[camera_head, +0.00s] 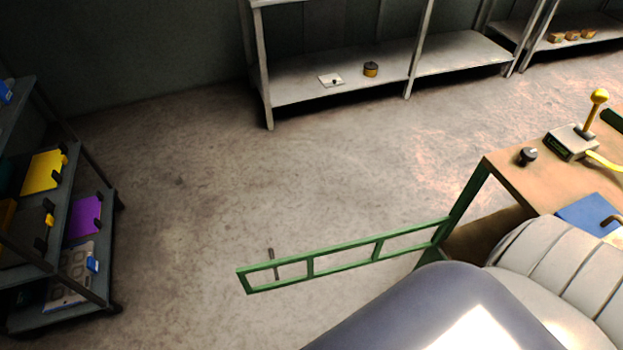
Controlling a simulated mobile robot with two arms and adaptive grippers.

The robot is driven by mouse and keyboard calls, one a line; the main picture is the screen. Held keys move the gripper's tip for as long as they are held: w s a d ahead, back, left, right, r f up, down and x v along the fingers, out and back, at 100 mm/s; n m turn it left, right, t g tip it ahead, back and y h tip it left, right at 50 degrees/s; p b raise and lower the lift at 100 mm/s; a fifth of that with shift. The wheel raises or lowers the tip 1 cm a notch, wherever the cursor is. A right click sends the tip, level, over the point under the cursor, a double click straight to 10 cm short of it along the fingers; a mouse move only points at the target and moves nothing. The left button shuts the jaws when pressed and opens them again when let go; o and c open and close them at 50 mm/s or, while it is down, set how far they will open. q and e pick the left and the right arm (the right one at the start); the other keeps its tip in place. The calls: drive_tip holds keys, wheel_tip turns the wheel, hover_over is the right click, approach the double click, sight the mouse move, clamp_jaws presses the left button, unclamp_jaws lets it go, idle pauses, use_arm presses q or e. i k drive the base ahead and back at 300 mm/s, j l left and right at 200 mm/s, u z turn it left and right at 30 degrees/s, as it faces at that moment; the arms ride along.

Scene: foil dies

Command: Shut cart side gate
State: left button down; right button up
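The green gate (342,262) is a long, low frame with open panels between its bars. It stands out to the left from a green post (467,200) at the corner of a brown-topped bench or cart (515,185). Its free end is out over the bare floor, so it stands open. A short grey upright handle or pin (272,262) shows near that free end. The lower part of the post is hidden behind a large grey-blue rounded form, likely my own arm. Neither of my grippers is in view.
On the brown top are a yellow-knobbed lever (597,100), a black knob (527,156) and a blue sheet (590,213). A dark rack with coloured plates (112,200) stands at left. Metal shelves (335,85) stand at the back. The floor between is clear.

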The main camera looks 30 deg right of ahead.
sight(379, 239)
drive_tip(key=i+j, duration=0.1)
drive_tip(key=i, duration=0.25)
drive_tip(key=i+j, duration=0.1)
drive_tip(key=i, duration=0.3)
drive_tip(key=i+z, duration=0.2)
drive_tip(key=z, duration=0.2)
drive_tip(key=i+z, duration=0.15)
drive_tip(key=z, duration=0.25)
drive_tip(key=i+j+z, duration=0.2)
drive_tip(key=z, duration=0.15)
drive_tip(key=i+j+z, duration=0.15)
drive_tip(key=z, duration=0.25)
drive_tip(key=i+j+z, duration=0.1)
drive_tip(key=z, duration=0.4)
drive_tip(key=i+j+z, duration=0.1)
drive_tip(key=j+z, duration=0.15)
drive_tip(key=z, duration=0.2)
drive_tip(key=j+z, duration=0.2)
drive_tip(key=z, duration=0.3)
drive_tip(key=j+z, duration=0.25)
drive_tip(key=z, duration=0.2)
drive_tip(key=j+z, duration=0.3)
drive_tip(key=z, duration=0.2)
drive_tip(key=j+z, duration=0.2)
drive_tip(key=z, duration=0.25)
